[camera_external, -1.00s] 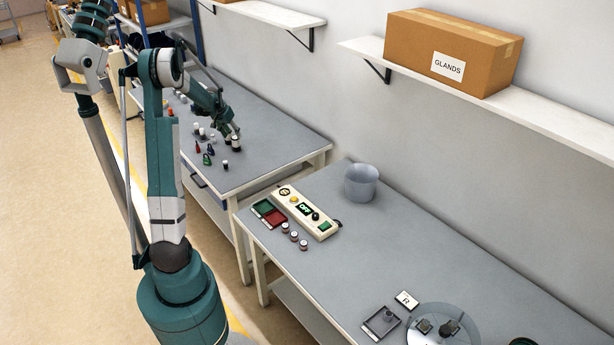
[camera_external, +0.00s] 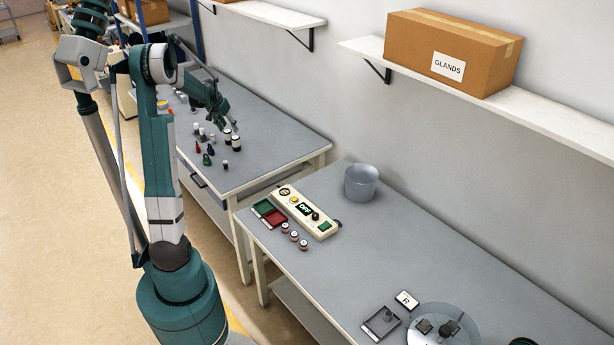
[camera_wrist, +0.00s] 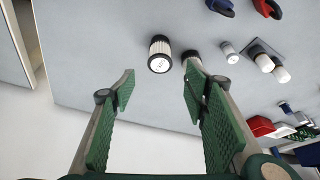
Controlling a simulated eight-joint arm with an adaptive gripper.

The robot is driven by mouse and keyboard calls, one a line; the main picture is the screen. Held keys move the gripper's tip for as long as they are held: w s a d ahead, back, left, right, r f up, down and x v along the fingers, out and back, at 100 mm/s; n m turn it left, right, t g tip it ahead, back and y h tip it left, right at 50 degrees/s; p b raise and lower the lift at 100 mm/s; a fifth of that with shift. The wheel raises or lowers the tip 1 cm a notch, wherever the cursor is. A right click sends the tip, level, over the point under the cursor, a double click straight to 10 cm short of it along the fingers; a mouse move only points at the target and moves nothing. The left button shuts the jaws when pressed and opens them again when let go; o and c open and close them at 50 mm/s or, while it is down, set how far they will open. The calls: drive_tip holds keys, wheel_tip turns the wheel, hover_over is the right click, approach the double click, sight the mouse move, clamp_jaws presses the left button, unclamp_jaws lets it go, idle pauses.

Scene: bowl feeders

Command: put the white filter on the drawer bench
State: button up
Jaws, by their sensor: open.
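A pleated, pale cylindrical filter (camera_wrist: 160,55) with dark end rims stands on the grey bench top in the wrist view, just beyond my fingertips. It appears to be the white-topped cylinder (camera_external: 236,142) in the external view. A second, similar cylinder (camera_external: 227,132) stands beside it, partly hidden behind my right finger in the wrist view (camera_wrist: 191,56). The drawer bench (camera_external: 270,140) is the far bench, with a drawer handle on its side. My gripper (camera_external: 231,123) is open and empty above the cylinders; its green pads also show in the wrist view (camera_wrist: 160,82).
Small red, green and blue items (camera_external: 207,158) and several small cylinders stand close by on the drawer bench. The near bench (camera_external: 420,240) holds a control box (camera_external: 305,212), a grey cup (camera_external: 361,182) and a round plate. A wall shelf (camera_external: 560,130) overhangs it.

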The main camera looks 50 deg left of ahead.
drive_tip(key=shift+d, duration=0.1)
idle(0.5)
drive_tip(key=d+r+m, duration=0.1)
drive_tip(key=d+r, duration=0.4)
drive_tip(key=d, duration=0.7)
drive_tip(key=w+d+r+t, duration=0.1)
drive_tip(key=d+r, duration=0.3)
drive_tip(key=d, duration=0.9)
drive_tip(key=d+r+m, duration=0.1)
drive_tip(key=d+r, duration=0.4)
drive_tip(key=d, duration=0.7)
drive_tip(key=s+d+f+m+t+h, duration=0.1)
drive_tip(key=s+d, duration=0.8)
drive_tip(key=d, duration=0.6)
drive_tip(key=s+d+f+m+t+h, duration=0.1)
drive_tip(key=s+d+f+m, duration=0.1)
drive_tip(key=s+d, duration=0.8)
drive_tip(key=shift+d, duration=2.45)
drive_tip(key=shift+r, duration=0.1)
drive_tip(key=c, duration=0.3)
